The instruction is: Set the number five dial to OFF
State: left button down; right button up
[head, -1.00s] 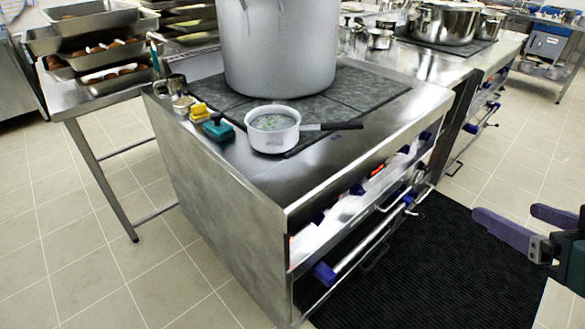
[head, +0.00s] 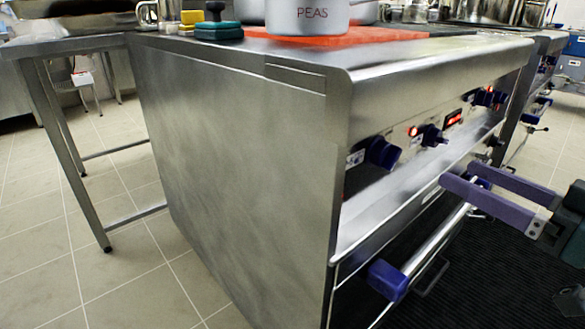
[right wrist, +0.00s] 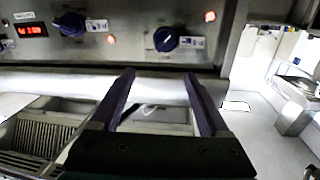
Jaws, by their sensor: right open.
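Blue dials sit along the stove's front panel. In the head view the nearest dial (head: 383,152) is at the left, another dial (head: 432,135) is beside it, and a smaller group of dials (head: 485,97) is beyond the red display (head: 455,117). The right wrist view shows a left dial (right wrist: 68,23) and a right dial (right wrist: 166,38) near the panel's end. Their numbers are too small to read, so I cannot tell which is number five. My right gripper (head: 462,176) is open and empty in front of the panel; its fingers (right wrist: 159,75) lie below the right dial, apart from it.
A rail with a blue end (head: 388,280) runs along the stove front below the panel. Red lights (right wrist: 210,16) show on the panel. A dark mat (head: 490,280) covers the floor in front.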

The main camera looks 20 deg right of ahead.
aim_at(396, 160)
jog(key=shift+n+y, duration=0.3)
jog(key=shift+y, duration=0.1)
jog(key=b+x, duration=0.1)
jog(key=x, duration=0.2)
jog(key=f+b+x, duration=0.1)
jog(key=x, duration=0.3)
jog(key=f+b+x, duration=0.1)
jog(key=x, duration=0.2)
jog(key=shift+w+a+f+b, duration=0.1)
jog(key=shift+w+a+b, duration=0.15)
jog(key=shift+b, duration=0.15)
pick_arm(q)
notch_tip(396, 160, down, 5)
jog(key=shift+w+a+f, duration=0.1)
jog(key=shift+w+f, duration=0.05)
pick_arm(e)
jog(key=c, duration=0.7)
pick_arm(q)
jog(key=shift+a, duration=0.1)
pick_arm(e)
grip_shut()
